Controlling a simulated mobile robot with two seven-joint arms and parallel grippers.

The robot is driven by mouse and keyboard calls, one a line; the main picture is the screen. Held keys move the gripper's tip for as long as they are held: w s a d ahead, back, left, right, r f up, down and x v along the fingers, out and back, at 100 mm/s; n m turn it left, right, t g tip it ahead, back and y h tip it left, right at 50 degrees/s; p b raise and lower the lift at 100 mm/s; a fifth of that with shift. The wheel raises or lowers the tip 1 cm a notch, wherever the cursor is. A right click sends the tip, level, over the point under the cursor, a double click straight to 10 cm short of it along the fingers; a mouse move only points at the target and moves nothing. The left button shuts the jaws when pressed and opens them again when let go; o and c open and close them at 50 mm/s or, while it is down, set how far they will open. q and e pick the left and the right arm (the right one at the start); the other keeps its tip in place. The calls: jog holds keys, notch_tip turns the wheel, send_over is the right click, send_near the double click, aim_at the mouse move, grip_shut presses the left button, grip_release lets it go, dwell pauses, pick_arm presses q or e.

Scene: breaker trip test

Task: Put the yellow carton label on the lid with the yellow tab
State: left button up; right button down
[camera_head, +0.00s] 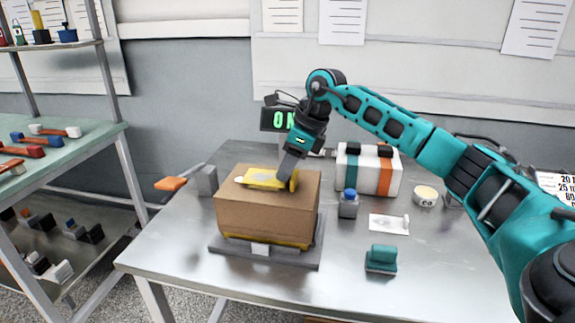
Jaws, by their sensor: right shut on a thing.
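The yellow carton label (260,179) is at the top of a brown cardboard carton (262,215). It has a small white spot at its left end. My right gripper (289,172) reaches down from the right and is shut on the label's right end. I cannot tell whether the label touches the carton top or is held just above it. A yellow strip shows along the carton's bottom edge, above a grey base plate (225,246). I cannot make out a separate lid with a yellow tab. My left gripper is out of view.
A striped white box (354,166), a blue-capped bottle (348,205), a white card (389,223), a teal block (381,259) and a round tub (425,196) stand right of the carton. The table's front right is clear.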

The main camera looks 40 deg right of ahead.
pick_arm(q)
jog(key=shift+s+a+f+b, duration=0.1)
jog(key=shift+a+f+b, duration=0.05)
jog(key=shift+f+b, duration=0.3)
pick_arm(e)
jog(key=shift+f, duration=0.7)
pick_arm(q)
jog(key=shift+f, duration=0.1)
pick_arm(e)
jog(key=c, duration=0.8)
grip_release()
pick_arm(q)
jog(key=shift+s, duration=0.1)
pick_arm(e)
jog(key=shift+o, duration=0.2)
pick_arm(q)
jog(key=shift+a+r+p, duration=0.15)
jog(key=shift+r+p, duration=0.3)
jog(key=shift+p, duration=0.3)
pick_arm(e)
jog(key=v, duration=1.3)
jog(key=shift+w+a, duration=0.1)
